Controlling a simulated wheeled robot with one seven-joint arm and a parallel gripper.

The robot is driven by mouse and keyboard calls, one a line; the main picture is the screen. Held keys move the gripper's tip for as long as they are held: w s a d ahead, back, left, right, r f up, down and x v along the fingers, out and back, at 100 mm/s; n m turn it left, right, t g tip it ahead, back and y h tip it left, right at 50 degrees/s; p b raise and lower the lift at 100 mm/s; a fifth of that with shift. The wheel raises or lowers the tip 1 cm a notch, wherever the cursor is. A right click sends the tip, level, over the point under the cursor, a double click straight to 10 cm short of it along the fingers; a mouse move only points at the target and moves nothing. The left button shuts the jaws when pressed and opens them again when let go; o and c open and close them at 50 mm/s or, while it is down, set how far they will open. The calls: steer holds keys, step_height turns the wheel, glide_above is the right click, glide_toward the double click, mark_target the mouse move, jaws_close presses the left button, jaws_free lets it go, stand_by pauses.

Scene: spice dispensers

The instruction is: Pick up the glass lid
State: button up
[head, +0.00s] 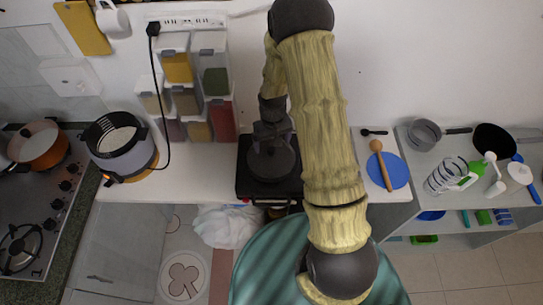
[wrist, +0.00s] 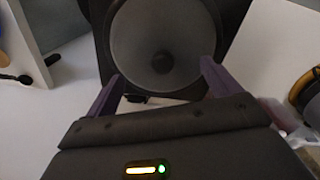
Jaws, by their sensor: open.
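The glass lid is a round grey disc with a dark knob in its middle; in the wrist view the lid (wrist: 135,40) lies straight ahead of my gripper (wrist: 162,82). In the head view the lid (head: 272,167) rests on a black square appliance (head: 247,182) on the counter, partly covered by my gripper (head: 270,140). My gripper is open, with one purple finger to each side of the knob in the wrist view. The fingertips overlap the near part of the lid in the picture. I cannot tell how high they are above it. Nothing is between the fingers.
Spice dispensers (head: 213,85) hang on the wall left of my arm. A pot with a basket (head: 122,150) and a power cord stands left on the counter. A blue round board (head: 387,172) with a wooden spoon (head: 377,150) lies to the right. White counter is clear left of the appliance.

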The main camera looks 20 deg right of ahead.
mark_target(271, 150)
steer(key=shift+s+a+f+p, duration=0.15)
steer(key=shift+f+p, duration=0.25)
steer(key=shift+f, duration=0.25)
steer(key=shift+w+a+f+p, duration=0.1)
steer(key=shift+f+p, duration=0.3)
steer(key=shift+f, duration=1)
steer(key=shift+c, duration=0.2)
steer(key=shift+s, duration=0.25)
jaws_close()
